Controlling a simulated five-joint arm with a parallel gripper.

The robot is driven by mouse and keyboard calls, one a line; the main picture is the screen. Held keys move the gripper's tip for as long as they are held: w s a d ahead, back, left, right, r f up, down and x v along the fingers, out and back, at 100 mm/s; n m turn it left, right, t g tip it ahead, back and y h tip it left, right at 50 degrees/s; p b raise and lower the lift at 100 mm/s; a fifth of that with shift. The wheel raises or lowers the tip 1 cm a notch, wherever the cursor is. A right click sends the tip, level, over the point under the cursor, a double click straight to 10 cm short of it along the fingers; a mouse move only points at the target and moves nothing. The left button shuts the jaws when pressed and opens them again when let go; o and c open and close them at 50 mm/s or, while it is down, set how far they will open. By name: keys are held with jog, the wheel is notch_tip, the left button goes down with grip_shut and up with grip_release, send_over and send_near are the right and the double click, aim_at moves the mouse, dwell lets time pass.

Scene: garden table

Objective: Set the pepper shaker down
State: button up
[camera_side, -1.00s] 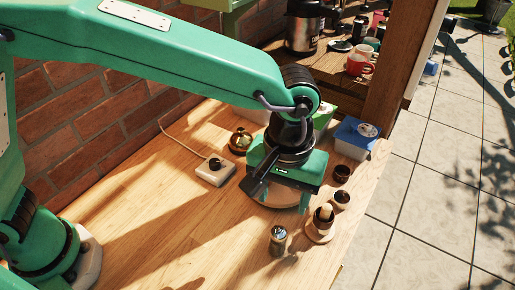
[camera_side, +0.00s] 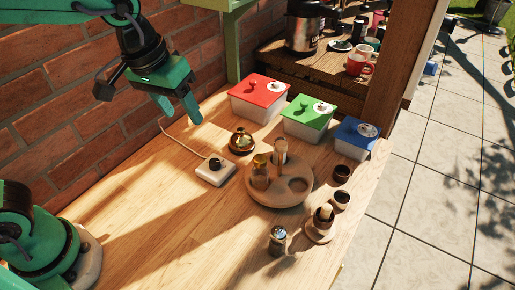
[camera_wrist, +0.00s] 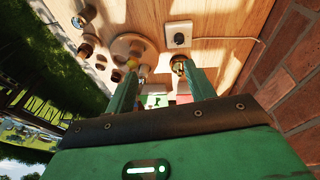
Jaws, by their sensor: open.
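A small shaker (camera_side: 278,240) with a metal top and dark contents stands upright on the bare wood of the table. It may be the pepper shaker; its label is too small to tell. Beyond it is a round wooden tray (camera_side: 262,197), with two glass containers standing in it, one amber-topped (camera_side: 261,172) and one pale (camera_side: 280,151); an empty round recess is at its right. The tray also shows in the wrist view (camera_wrist: 125,43). My gripper (camera_side: 180,112) is open and empty, raised near the brick wall, well left of the tray. Both fingers show in the wrist view (camera_wrist: 160,72).
Lidded boxes, red (camera_side: 259,95), green (camera_side: 308,122) and blue (camera_side: 355,140), stand along the back. A white box with a knob (camera_side: 213,170) and a brass-coloured pot (camera_side: 242,142) sit left of the tray. Small dark cups (camera_side: 341,173) stand at the right.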

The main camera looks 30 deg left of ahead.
jog(key=s+a+t, duration=0.1)
jog(key=s+a, duration=0.3)
jog(key=a, duration=0.2)
jog(key=s+a+f+m+t+y, duration=0.1)
jog(key=s+a, duration=0.3)
jog(key=a, duration=0.3)
jog(key=shift+s+t, duration=0.35)
jog(key=shift+t, duration=0.05)
